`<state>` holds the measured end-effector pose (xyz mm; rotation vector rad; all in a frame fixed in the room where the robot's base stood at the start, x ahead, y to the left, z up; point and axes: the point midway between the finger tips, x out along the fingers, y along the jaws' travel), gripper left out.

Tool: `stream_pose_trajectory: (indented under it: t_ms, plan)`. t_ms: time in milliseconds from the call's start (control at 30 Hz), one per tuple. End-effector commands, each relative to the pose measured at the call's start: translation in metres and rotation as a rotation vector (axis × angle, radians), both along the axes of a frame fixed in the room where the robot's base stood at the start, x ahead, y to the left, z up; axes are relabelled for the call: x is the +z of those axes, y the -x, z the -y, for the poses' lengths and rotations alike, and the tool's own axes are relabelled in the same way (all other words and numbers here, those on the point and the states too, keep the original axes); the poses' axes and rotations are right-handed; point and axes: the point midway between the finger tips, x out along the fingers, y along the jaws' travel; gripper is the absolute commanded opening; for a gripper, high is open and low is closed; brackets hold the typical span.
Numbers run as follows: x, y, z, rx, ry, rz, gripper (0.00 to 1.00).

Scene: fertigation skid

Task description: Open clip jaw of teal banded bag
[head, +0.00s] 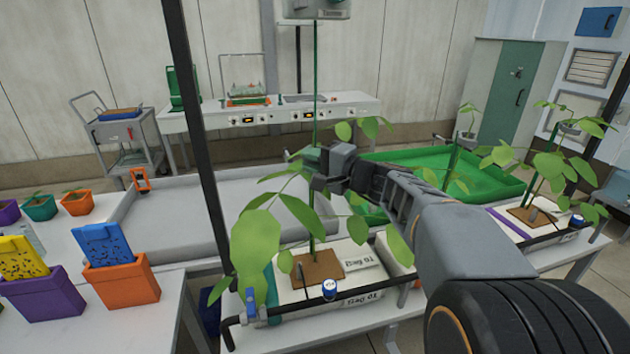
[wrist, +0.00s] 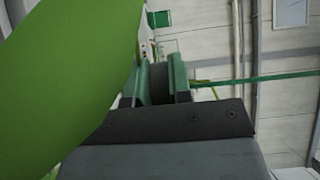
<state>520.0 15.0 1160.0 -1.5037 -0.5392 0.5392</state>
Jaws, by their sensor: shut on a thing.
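The teal banded bag (head: 270,283) is a white slab with a teal band at its left end, lying on the bench in the head view. A tall leafy plant grows from a brown square on it. A green clip (head: 309,153) sits on the plant's upright green string, high above the bag. My gripper (head: 320,168) is shut on this clip, reaching in from the right. In the wrist view, green clip parts (wrist: 178,77) show beyond the dark gripper body. The clip jaw's exact state is hard to see.
A large leaf (wrist: 65,80) fills the wrist view's left side, close to my gripper. More leaves (head: 258,240) hang around the stem. A dark post (head: 195,130) stands left. A second plant (head: 545,165) stands right, and a green tray (head: 480,175) lies behind my arm.

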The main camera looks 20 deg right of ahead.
Motion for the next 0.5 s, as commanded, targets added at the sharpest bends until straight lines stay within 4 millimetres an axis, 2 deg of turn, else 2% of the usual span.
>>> stream_pose_trajectory:
  t_ms: [33,500]
  plan:
    - [-0.009,0.002,-0.004,-0.039,0.002,0.010,0.00]
    - [-0.005,0.002,-0.020,-0.476,0.000,0.002,0.00]
